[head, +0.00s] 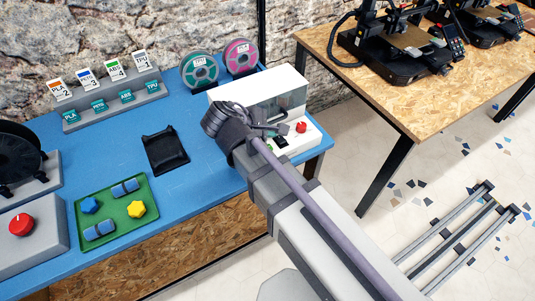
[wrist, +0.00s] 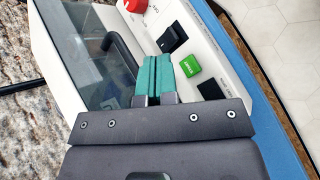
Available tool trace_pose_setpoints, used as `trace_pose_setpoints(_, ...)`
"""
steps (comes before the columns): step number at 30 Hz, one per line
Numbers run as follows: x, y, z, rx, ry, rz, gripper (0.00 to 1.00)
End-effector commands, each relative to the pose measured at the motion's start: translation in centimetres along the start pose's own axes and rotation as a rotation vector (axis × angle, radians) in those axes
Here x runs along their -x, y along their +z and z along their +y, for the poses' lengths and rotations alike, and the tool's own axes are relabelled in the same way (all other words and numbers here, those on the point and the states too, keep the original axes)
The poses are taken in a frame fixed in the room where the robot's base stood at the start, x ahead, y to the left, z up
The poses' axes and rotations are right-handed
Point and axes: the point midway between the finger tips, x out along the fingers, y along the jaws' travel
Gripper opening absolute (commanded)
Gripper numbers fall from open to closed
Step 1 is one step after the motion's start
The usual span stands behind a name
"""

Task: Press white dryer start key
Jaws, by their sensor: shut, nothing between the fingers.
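The white dryer (head: 260,97) stands at the right end of the blue table, with a clear window and a front panel. In the wrist view its panel (wrist: 218,55) carries a green start key (wrist: 188,68), a black rocker switch (wrist: 171,38), a red knob (wrist: 133,5) and a dark display (wrist: 211,89). My gripper (wrist: 160,60) is shut and empty, its teal fingertips together just left of the green key. I cannot tell whether they touch the panel. In the head view my gripper (head: 278,130) is over the dryer's front, and my arm hides part of the panel.
A black tray (head: 166,150) lies left of the dryer. Spools (head: 199,70) stand behind it. A green tray (head: 117,211) with blue and yellow pieces and a red button (head: 21,224) are at the left front. A wooden table (head: 400,100) with printers stands to the right.

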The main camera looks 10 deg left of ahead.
Motion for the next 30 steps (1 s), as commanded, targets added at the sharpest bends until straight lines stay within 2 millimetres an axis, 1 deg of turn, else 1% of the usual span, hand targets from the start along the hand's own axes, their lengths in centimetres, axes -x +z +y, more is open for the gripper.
trace_pose_setpoints(1,-1.1,-0.8,-0.8,0.0,0.0,0.0,0.0)
trace_pose_setpoints(6,-2.1,-1.6,-1.6,0.0,0.0,0.0,0.0)
trace_pose_setpoints(30,-2.1,-1.6,-1.6,0.0,0.0,0.0,0.0)
